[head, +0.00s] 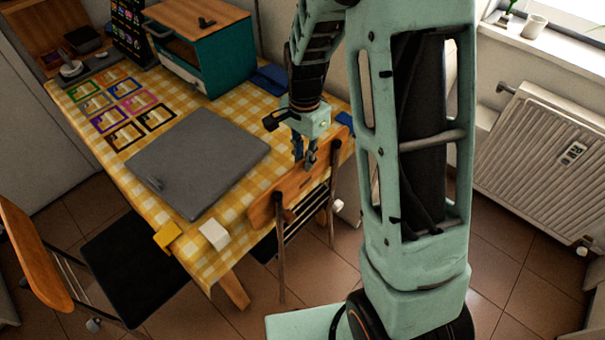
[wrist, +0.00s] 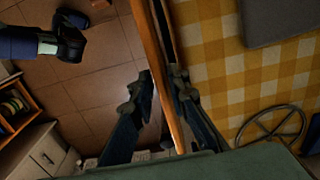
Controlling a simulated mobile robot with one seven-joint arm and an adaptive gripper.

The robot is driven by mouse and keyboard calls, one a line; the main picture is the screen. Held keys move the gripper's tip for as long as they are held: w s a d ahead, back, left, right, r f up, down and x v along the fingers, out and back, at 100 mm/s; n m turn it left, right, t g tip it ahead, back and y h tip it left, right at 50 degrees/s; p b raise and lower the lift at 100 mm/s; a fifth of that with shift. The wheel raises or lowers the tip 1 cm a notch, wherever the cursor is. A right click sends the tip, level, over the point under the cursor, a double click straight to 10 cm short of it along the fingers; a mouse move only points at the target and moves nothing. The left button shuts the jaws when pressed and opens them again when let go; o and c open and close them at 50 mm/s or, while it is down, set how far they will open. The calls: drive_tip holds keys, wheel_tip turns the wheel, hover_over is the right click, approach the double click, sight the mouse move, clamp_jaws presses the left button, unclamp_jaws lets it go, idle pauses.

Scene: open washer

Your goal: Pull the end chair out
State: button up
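The end chair (head: 290,191) stands at the table's short right end, its curved wooden backrest upright close to the table edge, with dark metal posts below. My gripper (head: 304,161) is over the top of that backrest, fingers pointing down. In the wrist view the backrest (wrist: 160,48) runs between the two fingers of my gripper (wrist: 162,80). The right finger is close beside the wood, and whether it touches I cannot tell. A gap shows between the left finger and the wood, so the gripper is open. The chair's seat is mostly hidden.
The table (head: 90,140) has a yellow checked cloth and holds a grey board (head: 200,160) and a teal box (head: 205,50). A second chair (head: 30,250) stands at the left. A radiator (head: 545,155) is on the right wall. Tiled floor (head: 315,265) is clear near the end chair.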

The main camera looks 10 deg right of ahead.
hover_over(304, 189)
drive_tip(key=f, duration=0.6)
drive_tip(key=shift+w, duration=0.4)
drive_tip(key=shift+c, duration=0.4)
clamp_jaws()
